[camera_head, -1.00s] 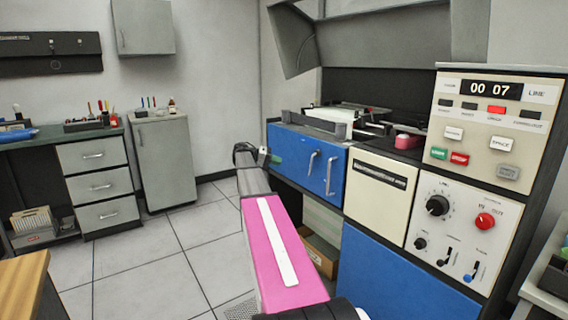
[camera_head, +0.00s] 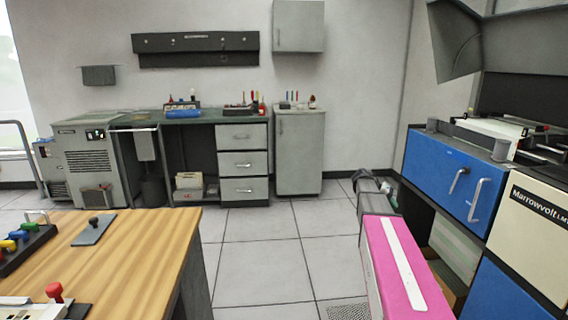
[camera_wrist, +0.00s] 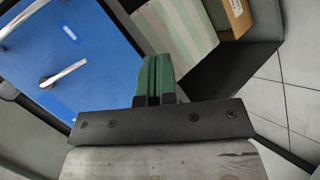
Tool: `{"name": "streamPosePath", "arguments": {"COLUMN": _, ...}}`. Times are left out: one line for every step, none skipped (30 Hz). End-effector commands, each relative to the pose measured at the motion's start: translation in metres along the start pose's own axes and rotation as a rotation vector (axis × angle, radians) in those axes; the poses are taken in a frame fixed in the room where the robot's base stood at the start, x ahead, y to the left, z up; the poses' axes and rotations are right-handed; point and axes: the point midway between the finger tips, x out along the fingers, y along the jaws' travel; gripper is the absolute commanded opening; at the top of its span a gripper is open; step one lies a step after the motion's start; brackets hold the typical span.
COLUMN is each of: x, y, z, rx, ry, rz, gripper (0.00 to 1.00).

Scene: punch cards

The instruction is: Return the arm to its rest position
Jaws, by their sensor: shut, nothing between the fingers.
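My arm, with its pink link, reaches forward at the lower right in the head view. My gripper (camera_wrist: 155,80) shows in the wrist view with its green fingers together and nothing between them. In the head view the end of the arm is low in front of the blue machine, and the fingers are hard to make out there. The wrist view shows the blue panel (camera_wrist: 60,60) with silver handles to the left of the fingers, apart from them.
The blue-fronted machine (camera_head: 450,170) stands close on the right of my arm. A wooden table (camera_head: 130,255) with coloured-knob controls is at the lower left. Grey cabinets (camera_head: 300,150) line the back wall. Tiled floor (camera_head: 265,265) between them is clear.

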Motion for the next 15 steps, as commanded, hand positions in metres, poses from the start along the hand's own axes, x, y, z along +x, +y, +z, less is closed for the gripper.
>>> {"name": "streamPosePath", "arguments": {"x": -0.001, "y": -0.02, "z": 0.037, "rx": -0.052, "ry": 0.004, "rz": -0.069, "gripper": 0.0}}
{"name": "streamPosePath", "arguments": {"x": -0.001, "y": -0.032, "z": 0.052, "rx": -0.081, "ry": 0.005, "rz": -0.111, "gripper": 0.0}}
{"name": "streamPosePath", "arguments": {"x": -0.003, "y": -0.048, "z": 0.073, "rx": -0.118, "ry": 0.008, "rz": -0.169, "gripper": 0.0}}
{"name": "streamPosePath", "arguments": {"x": -0.004, "y": -0.06, "z": 0.088, "rx": -0.146, "ry": 0.01, "rz": -0.212, "gripper": 0.0}}
{"name": "streamPosePath", "arguments": {"x": -0.006, "y": -0.072, "z": 0.105, "rx": -0.174, "ry": 0.012, "rz": -0.256, "gripper": 0.0}}
{"name": "streamPosePath", "arguments": {"x": -0.008, "y": -0.086, "z": 0.126, "rx": -0.208, "ry": 0.015, "rz": -0.314, "gripper": 0.0}}
{"name": "streamPosePath", "arguments": {"x": -0.011, "y": -0.096, "z": 0.143, "rx": -0.233, "ry": 0.016, "rz": -0.358, "gripper": 0.0}}
{"name": "streamPosePath", "arguments": {"x": -0.013, "y": -0.106, "z": 0.159, "rx": -0.259, "ry": 0.019, "rz": -0.401, "gripper": 0.0}}
{"name": "streamPosePath", "arguments": {"x": -0.017, "y": -0.118, "z": 0.182, "rx": -0.29, "ry": 0.021, "rz": -0.461, "gripper": 0.0}}
{"name": "streamPosePath", "arguments": {"x": -0.02, "y": -0.127, "z": 0.199, "rx": -0.314, "ry": 0.024, "rz": -0.505, "gripper": 0.0}}
{"name": "streamPosePath", "arguments": {"x": -0.024, "y": -0.135, "z": 0.216, "rx": -0.335, "ry": 0.026, "rz": -0.55, "gripper": 0.0}}
{"name": "streamPosePath", "arguments": {"x": -0.029, "y": -0.145, "z": 0.239, "rx": -0.362, "ry": 0.028, "rz": -0.607, "gripper": 0.0}}
{"name": "streamPosePath", "arguments": {"x": -0.032, "y": -0.152, "z": 0.255, "rx": -0.38, "ry": 0.031, "rz": -0.649, "gripper": 0.0}}
{"name": "streamPosePath", "arguments": {"x": -0.036, "y": -0.157, "z": 0.27, "rx": -0.397, "ry": 0.032, "rz": -0.688, "gripper": 0.0}}
{"name": "streamPosePath", "arguments": {"x": -0.041, "y": -0.164, "z": 0.289, "rx": -0.416, "ry": 0.035, "rz": -0.739, "gripper": 0.0}}
